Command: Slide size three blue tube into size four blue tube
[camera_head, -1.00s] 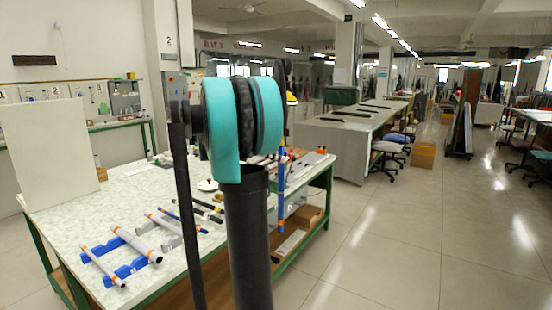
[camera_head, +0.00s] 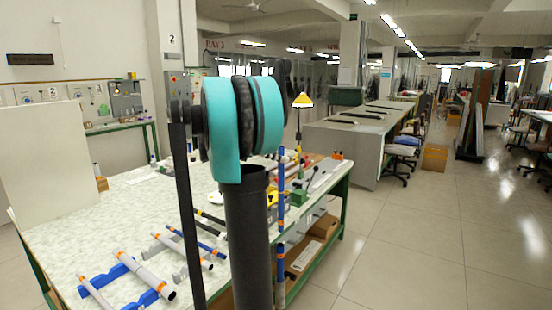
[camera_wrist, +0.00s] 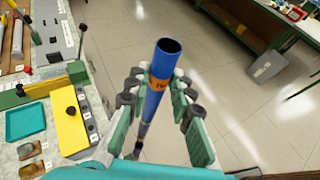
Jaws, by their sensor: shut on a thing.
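A blue tube (camera_wrist: 166,62) with an orange band and a dark open end is between the fingers of my gripper (camera_wrist: 160,88) in the wrist view. The fingers are shut on it, and its far end runs down towards the floor. In the head view the blue tube (camera_head: 281,205) stands upright beside my arm at the bench's right side, with a paler stretch lower down. My gripper is hidden there behind my arm. A thin blue tube (camera_head: 196,240) lies on the bench among paler tubes. I cannot read any size on the tubes.
The pale bench (camera_head: 120,205) carries blue racks (camera_head: 105,280) with grey tubes (camera_head: 143,272) banded orange. A yellow block (camera_wrist: 70,128) and a teal tray (camera_wrist: 25,122) sit at the bench edge. Boxes (camera_head: 305,258) stand on its lower shelf. Open floor lies to the right.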

